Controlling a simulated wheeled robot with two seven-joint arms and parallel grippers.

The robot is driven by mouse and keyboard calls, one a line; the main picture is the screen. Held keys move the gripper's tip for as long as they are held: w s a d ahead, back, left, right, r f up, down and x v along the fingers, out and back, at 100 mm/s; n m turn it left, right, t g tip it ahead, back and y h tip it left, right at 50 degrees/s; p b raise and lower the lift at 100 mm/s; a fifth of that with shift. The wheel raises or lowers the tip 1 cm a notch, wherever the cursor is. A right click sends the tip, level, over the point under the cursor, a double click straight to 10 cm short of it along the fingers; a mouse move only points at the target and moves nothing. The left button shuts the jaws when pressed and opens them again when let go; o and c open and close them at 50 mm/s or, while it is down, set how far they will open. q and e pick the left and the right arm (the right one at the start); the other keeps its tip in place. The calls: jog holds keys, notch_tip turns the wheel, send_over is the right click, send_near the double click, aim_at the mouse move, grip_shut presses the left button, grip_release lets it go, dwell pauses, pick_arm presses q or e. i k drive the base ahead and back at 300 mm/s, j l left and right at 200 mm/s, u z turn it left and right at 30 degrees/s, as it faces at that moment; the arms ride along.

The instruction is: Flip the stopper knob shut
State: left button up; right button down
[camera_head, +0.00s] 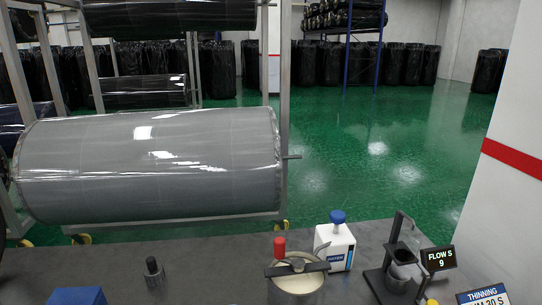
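A display reading "FLOW S 9" (440,259) is beside the stand. Neither of my grippers is in view.
On the bench (210,265) are a pot with a red-handled bar (297,285), a white container with a blue cap (335,245), a small dark object (153,270) and a blue box (78,297). A wrapped roll (150,165) hangs behind. A "THINNING" sign (484,296) is at right.

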aim_at(419, 300)
jog(key=z, duration=1.4)
